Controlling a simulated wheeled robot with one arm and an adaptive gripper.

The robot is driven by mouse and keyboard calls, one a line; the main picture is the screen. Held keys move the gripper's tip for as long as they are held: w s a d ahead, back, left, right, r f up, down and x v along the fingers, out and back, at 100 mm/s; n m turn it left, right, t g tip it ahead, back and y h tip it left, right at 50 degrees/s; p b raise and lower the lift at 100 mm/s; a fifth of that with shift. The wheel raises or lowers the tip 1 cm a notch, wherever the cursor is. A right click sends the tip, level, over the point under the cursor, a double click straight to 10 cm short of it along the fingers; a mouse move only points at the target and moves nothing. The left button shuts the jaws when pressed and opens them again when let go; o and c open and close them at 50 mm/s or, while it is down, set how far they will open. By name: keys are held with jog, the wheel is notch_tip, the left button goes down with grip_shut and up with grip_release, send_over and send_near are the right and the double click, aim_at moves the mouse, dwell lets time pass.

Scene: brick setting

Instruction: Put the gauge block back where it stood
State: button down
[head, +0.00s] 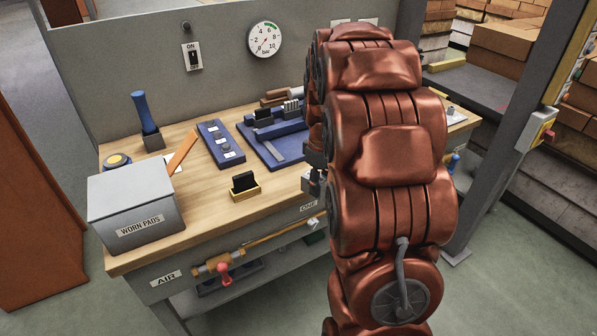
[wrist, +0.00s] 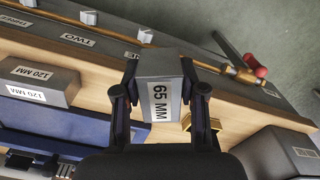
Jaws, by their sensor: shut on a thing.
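The gauge block (wrist: 160,92) is a grey block with a white "65 MM" label in the wrist view. My gripper (wrist: 160,98) is shut on it, with one dark finger on each side. The block appears raised over the wooden bench top near its front edge. In the head view my gripper (head: 314,172) is mostly hidden behind my arm, at the bench's front edge. I cannot tell which spot the held block came from.
The bench (head: 200,200) holds a grey "WORN PADS" box (head: 135,205), a brass holder with a dark piece (head: 245,186), a blue strip (head: 220,143) and the blue fixture (head: 265,150). An air pipe with a red valve (head: 225,278) runs along the front. Bare wood lies around the brass holder.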

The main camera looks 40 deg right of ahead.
jog(key=p, duration=0.3)
send_over(299, 184)
jog(key=shift+d+f, duration=0.1)
jog(key=shift+f, duration=0.4)
notch_tip(299, 184, down, 3)
jog(key=shift+s+r+p, duration=0.1)
jog(key=shift+r+p, duration=0.05)
jog(key=shift+p, duration=0.35)
jog(key=shift+f, duration=0.4)
jog(key=shift+f, duration=0.25)
jog(key=c, duration=0.7)
grip_release()
jog(key=shift+r, duration=0.1)
jog(key=shift+o, duration=0.2)
jog(key=shift+r, duration=0.1)
notch_tip(299, 184, up, 12)
jog(key=b, duration=0.2)
jog(key=shift+b, duration=0.35)
